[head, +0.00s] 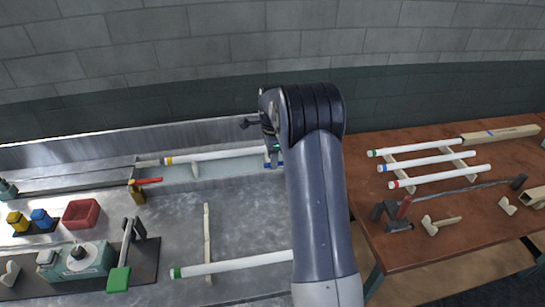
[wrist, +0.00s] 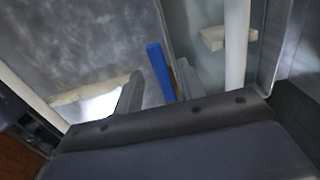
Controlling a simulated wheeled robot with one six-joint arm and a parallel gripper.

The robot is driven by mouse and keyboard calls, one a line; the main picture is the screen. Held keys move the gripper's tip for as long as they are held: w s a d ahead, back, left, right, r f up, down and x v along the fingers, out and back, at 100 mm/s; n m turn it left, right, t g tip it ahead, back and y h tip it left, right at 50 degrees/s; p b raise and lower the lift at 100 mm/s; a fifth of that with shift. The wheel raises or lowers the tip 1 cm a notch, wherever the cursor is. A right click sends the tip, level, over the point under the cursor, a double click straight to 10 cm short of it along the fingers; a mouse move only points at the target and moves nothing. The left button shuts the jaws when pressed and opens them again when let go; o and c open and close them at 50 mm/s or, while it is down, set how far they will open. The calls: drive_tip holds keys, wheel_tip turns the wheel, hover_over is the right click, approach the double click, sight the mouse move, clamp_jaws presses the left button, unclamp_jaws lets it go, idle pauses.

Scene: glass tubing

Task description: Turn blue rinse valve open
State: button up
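The blue rinse valve handle (wrist: 160,72) shows in the wrist view as a straight blue bar, with a bit of brass (wrist: 180,75) at its right. My gripper (wrist: 160,69) is open, its two grey fingers apart on either side of the bar. The bar lies nearer the right finger; I cannot tell whether they touch. In the head view a small patch of the blue handle (head: 281,164) shows beside my arm, at the trough's right end. My arm hides most of the valve and gripper there.
A metal trough (head: 228,171) holds a white tube (head: 218,155) with a yellow band. A red-handled brass valve (head: 137,190) stands at its left end. A green-banded tube (head: 235,264) lies in front. A wooden table (head: 390,258) at right carries several tubes on a rack.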

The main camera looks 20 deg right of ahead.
drive_tip(key=shift+f, duration=0.45)
clamp_jaws()
idle(0.4)
